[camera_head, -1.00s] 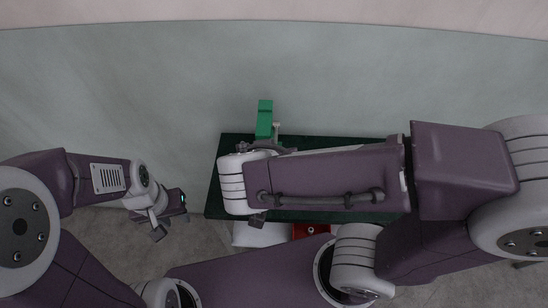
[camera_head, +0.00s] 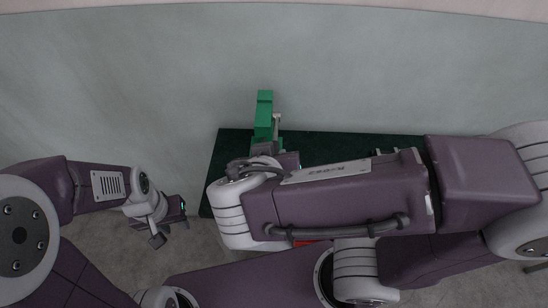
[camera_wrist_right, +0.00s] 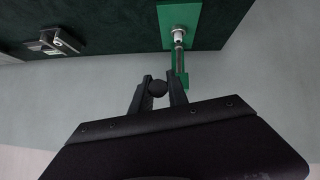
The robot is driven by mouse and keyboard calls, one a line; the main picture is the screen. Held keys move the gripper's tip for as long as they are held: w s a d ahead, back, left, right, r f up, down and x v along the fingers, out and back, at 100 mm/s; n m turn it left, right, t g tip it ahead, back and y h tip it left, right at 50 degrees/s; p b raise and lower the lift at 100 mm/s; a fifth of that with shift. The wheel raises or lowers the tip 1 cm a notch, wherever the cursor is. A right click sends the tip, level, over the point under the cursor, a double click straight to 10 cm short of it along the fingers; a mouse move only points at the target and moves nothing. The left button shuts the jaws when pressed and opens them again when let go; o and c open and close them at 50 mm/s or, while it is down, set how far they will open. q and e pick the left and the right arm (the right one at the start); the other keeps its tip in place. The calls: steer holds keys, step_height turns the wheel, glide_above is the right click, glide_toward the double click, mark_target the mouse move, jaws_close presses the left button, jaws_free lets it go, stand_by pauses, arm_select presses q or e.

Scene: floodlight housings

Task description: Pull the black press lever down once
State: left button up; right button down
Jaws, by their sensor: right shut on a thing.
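The green press (camera_head: 264,108) stands at the back edge of the dark green table in the head view. In the right wrist view its green body (camera_wrist_right: 180,14) shows at the top, with a pale metal part on it. The lever's black ball knob (camera_wrist_right: 157,88) sits between the fingers of my right gripper (camera_wrist_right: 160,92), which is shut on it. In the head view my right forearm and wrist hide the right fingertips and most of the lever. My left gripper (camera_head: 170,228) is open and empty, left of the table and well away from the press.
The dark green table (camera_head: 330,143) is largely covered by my right arm. A grey metal piece (camera_wrist_right: 62,42) lies on it in the right wrist view. A sliver of a red thing (camera_head: 305,243) shows below my right forearm. The floor left of the table is clear.

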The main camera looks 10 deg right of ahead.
steer(key=shift+f+b, duration=0.35)
steer(key=shift+b, duration=0.35)
steer(key=f+t+b, duration=0.1)
steer(key=b, duration=0.3)
steer(key=shift+s+f+h, duration=0.15)
steer(key=shift+f+h, duration=0.05)
steer(key=shift+h, duration=0.1)
